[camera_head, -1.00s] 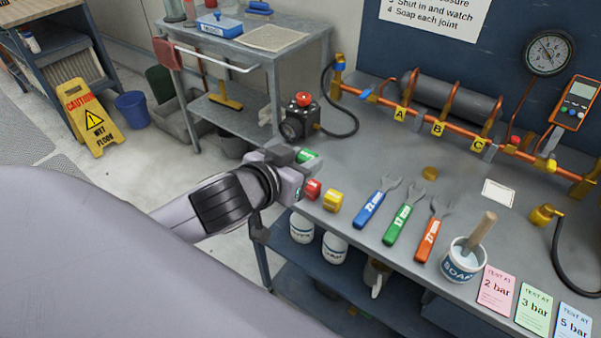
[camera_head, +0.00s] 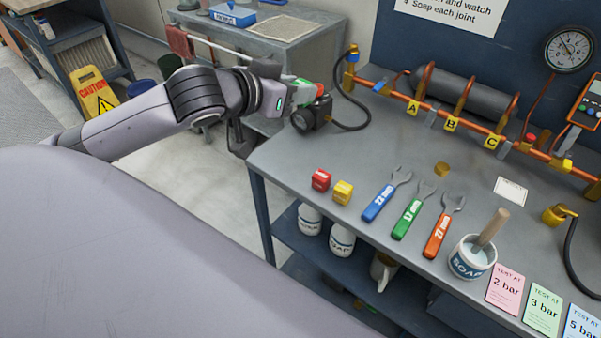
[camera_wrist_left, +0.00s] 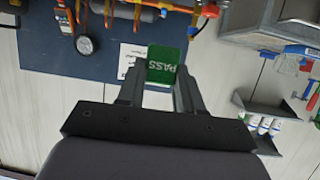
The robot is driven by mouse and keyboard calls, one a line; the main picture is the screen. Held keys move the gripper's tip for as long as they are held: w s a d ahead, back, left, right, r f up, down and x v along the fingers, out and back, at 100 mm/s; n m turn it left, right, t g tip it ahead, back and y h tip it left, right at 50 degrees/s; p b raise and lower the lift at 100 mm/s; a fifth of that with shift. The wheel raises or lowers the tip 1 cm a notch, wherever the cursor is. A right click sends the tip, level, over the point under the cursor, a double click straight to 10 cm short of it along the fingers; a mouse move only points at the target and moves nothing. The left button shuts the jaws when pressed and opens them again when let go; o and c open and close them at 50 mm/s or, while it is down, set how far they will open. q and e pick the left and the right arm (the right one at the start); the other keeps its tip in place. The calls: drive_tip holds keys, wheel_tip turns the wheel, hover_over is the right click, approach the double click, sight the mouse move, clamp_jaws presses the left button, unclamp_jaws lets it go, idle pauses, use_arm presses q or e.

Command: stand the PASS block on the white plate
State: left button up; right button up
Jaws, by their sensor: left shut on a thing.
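My left gripper (camera_head: 290,84) is shut on the green PASS block (camera_head: 303,88) and holds it up in the air above the bench's back left corner, near the black pump with the red top. In the left wrist view the PASS block (camera_wrist_left: 162,66) sits between the two fingertips (camera_wrist_left: 160,82), its white lettering upside down in the picture. The white plate (camera_head: 511,191) lies flat on the grey bench at the right, in front of the copper pipe, with nothing standing on it. My right gripper is not in view.
A red block (camera_head: 321,180) and a yellow block (camera_head: 343,192) stand at the bench's left edge. The pump (camera_head: 312,114) and copper pipe (camera_head: 475,138) line the back.

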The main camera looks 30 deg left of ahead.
use_arm(q)
drive_tip(key=b, duration=0.3)
hover_over(296, 180)
wheel_tip(296, 180, down, 15)
drive_tip(key=shift+f, duration=0.1)
wheel_tip(296, 180, down, 4)
drive_tip(key=shift+f, duration=0.2)
drive_tip(key=shift+f, duration=0.2)
drive_tip(key=o, duration=1)
